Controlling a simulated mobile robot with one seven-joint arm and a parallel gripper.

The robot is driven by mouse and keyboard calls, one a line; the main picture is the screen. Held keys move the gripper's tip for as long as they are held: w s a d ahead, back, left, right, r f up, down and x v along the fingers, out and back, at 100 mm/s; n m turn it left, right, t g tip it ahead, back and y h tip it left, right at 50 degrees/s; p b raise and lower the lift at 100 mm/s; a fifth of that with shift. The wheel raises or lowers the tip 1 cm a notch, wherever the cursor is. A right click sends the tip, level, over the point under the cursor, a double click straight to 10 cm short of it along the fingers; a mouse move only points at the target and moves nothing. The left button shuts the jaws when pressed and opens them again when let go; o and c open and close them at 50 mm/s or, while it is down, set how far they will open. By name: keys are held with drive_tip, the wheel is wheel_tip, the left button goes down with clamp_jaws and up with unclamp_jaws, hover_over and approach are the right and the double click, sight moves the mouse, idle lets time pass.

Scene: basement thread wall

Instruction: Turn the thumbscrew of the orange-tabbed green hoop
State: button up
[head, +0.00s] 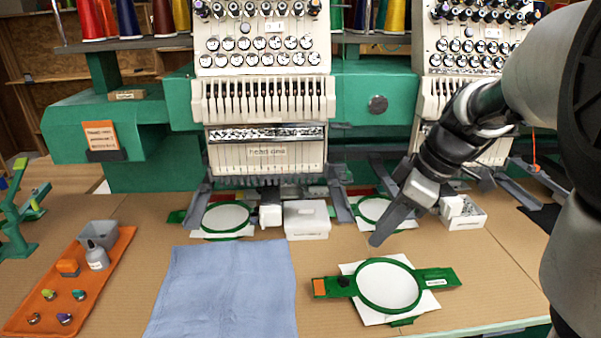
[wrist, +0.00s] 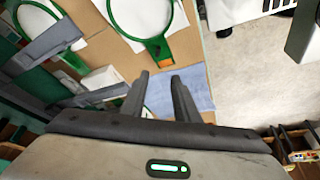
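The green hoop (head: 358,293) with white fabric lies on the table at the front right. Its left arm ends in an orange tab (head: 319,287). A dark knob, apparently the thumbscrew (head: 343,281), sits between tab and ring. In the wrist view the hoop (wrist: 177,30) is at the top, its orange tab (wrist: 163,62) pointing toward my fingers. My gripper (head: 375,241) is above the table, behind the hoop and apart from it. In the wrist view my gripper (wrist: 160,76) has its two fingers spread with nothing between them. The thumbscrew is too small to make out clearly there.
A blue cloth (head: 225,288) lies left of the hoop. An orange tray (head: 110,265) holds small items further left. Embroidery heads (head: 265,150), two other hoops (head: 203,220) (head: 362,205) and white boxes (head: 306,222) stand behind. Bare table lies between cloth and hoop.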

drive_tip(key=d, duration=0.1)
drive_tip(key=b, duration=0.4)
approach(345, 279)
drive_tip(key=x, duration=0.8)
drive_tip(key=shift+r, duration=0.1)
clamp_jaws()
